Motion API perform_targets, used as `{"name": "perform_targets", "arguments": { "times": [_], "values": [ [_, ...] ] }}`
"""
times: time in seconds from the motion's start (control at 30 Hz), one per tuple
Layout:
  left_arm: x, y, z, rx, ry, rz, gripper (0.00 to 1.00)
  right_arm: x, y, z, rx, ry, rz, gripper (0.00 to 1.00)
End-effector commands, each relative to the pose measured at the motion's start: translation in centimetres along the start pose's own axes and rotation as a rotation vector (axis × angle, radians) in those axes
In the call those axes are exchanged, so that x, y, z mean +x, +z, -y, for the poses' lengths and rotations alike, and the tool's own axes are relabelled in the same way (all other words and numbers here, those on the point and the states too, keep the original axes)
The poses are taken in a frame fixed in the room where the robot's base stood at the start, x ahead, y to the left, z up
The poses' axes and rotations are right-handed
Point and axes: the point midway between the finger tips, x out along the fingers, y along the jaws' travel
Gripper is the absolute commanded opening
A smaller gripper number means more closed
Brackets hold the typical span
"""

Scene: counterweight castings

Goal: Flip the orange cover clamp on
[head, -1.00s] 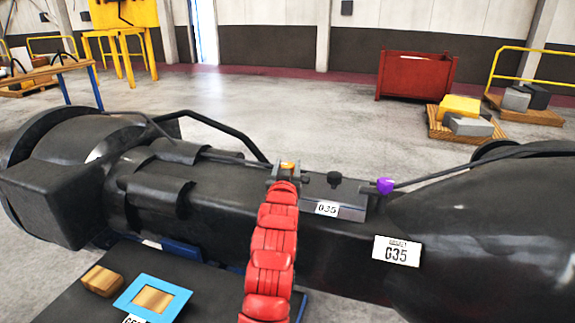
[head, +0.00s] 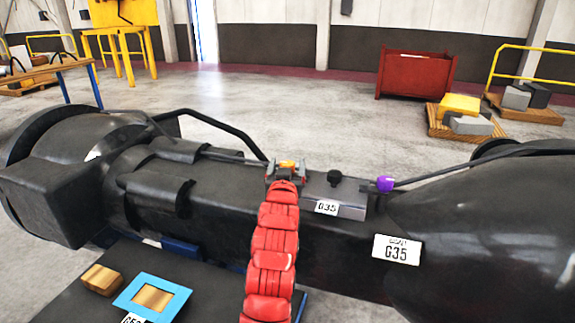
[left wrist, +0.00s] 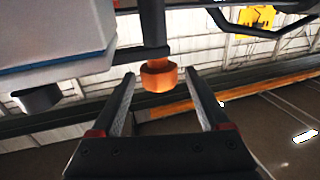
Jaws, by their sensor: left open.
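The orange cover clamp (head: 287,164) is a small piece on top of the black casting, left of the grey cover plate labelled G35 (head: 350,198). In the left wrist view the orange clamp (left wrist: 159,74) sits below a dark rod, near the fingertips and roughly between them. My left gripper (head: 286,173), on its red arm, reaches the clamp from the near side; it also shows in the left wrist view (left wrist: 160,90). Its fingers are apart, one on each side of the orange piece. I cannot tell whether they touch it. My right gripper is out of view.
A black knob (head: 334,178) stands on the cover and a purple piece (head: 385,184) is at its right end. A thin dark rod runs along the casting. A blue-framed tray (head: 127,297) and a wooden block (head: 102,280) lie at the front left.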

Motion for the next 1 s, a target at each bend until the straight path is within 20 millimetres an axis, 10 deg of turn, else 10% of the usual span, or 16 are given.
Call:
{"name": "perform_targets", "arguments": {
  "times": [1.0],
  "values": [
    [-16.6, 0.1, 0.0, 0.001, 0.0, -0.001, 0.79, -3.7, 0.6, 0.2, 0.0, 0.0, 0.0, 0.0]
  ]
}}
